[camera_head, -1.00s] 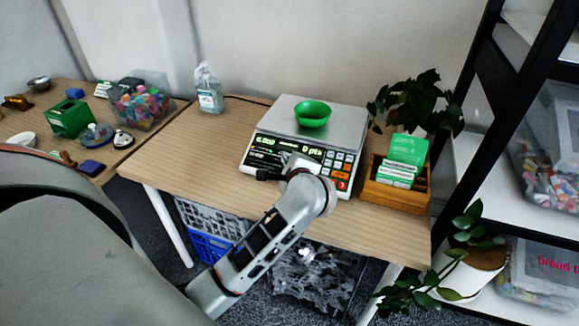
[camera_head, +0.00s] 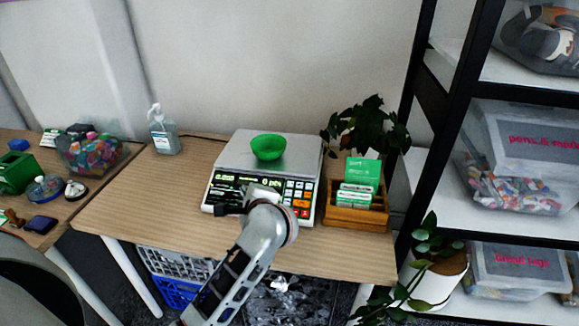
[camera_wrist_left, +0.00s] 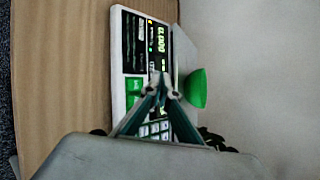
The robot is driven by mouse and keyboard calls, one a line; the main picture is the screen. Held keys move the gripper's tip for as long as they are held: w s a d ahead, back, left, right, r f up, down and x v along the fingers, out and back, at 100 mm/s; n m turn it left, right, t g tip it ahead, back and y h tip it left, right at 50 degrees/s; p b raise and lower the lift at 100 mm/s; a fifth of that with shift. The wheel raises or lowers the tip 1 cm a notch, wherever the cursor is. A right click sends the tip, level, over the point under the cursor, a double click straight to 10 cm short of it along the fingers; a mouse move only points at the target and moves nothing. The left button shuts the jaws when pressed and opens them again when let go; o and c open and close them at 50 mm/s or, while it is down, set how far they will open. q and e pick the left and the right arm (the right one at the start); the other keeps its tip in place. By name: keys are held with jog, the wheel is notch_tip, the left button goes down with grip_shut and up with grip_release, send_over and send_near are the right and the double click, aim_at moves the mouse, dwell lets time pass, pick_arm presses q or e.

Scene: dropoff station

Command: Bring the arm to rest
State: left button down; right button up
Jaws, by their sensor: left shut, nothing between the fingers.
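My left arm comes up from the bottom of the head view, and its left gripper (camera_head: 232,207) is in front of the scale's display and keypad. In the left wrist view the fingertips (camera_wrist_left: 163,90) meet, with nothing between them. The white scale (camera_head: 226,172) stands on the wooden table, its lit display partly hidden by my wrist. A green bowl (camera_head: 268,148) sits on the scale's plate and also shows in the left wrist view (camera_wrist_left: 196,89). Whether the gripper touches the scale cannot be told. My right gripper is not in view.
The table (camera_head: 140,205) is bare left of the scale. A sanitizer bottle (camera_head: 164,132) stands at the back, and a wooden card box (camera_head: 357,216) at the right. A black-framed shelf (camera_head: 432,93) and a potted plant (camera_head: 437,283) stand farther right. A second table holds several items at the left.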

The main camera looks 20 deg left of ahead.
pick_arm(q)
jog(key=s+a+r+m+t+y, duration=0.1)
jog(key=s+r+m+t+y, duration=0.45)
jog(key=m, duration=0.85)
jog(key=d+m+t+h, duration=0.7)
jog(key=d+m+h, duration=0.4)
jog(key=m, duration=0.9)
jog(key=s+d+f+m+g+h+p, duration=0.1)
jog(key=s+d+f+m+g+h, duration=0.2)
jog(key=f+m, duration=0.45)
jog(key=s+d+f+m+g+h, duration=0.2)
jog(key=s+d+f+m+h, duration=0.3)
jog(key=m, duration=0.4)
jog(key=s+f+m+g+y, duration=0.1)
jog(key=s+f+m+g, duration=0.2)
jog(key=s+f+m, duration=0.2)
jog(key=s+a+f+m+g, duration=0.1)
jog(key=s+f+m+g, duration=0.2)
jog(key=f, duration=0.9)
jog(key=s+m, duration=0.2)
jog(key=m, duration=0.1)
jog(key=shift+s+a+f+y, duration=0.25)
jog(key=shift+s+a+y, duration=0.05)
jog(key=shift+s+y, duration=0.1)
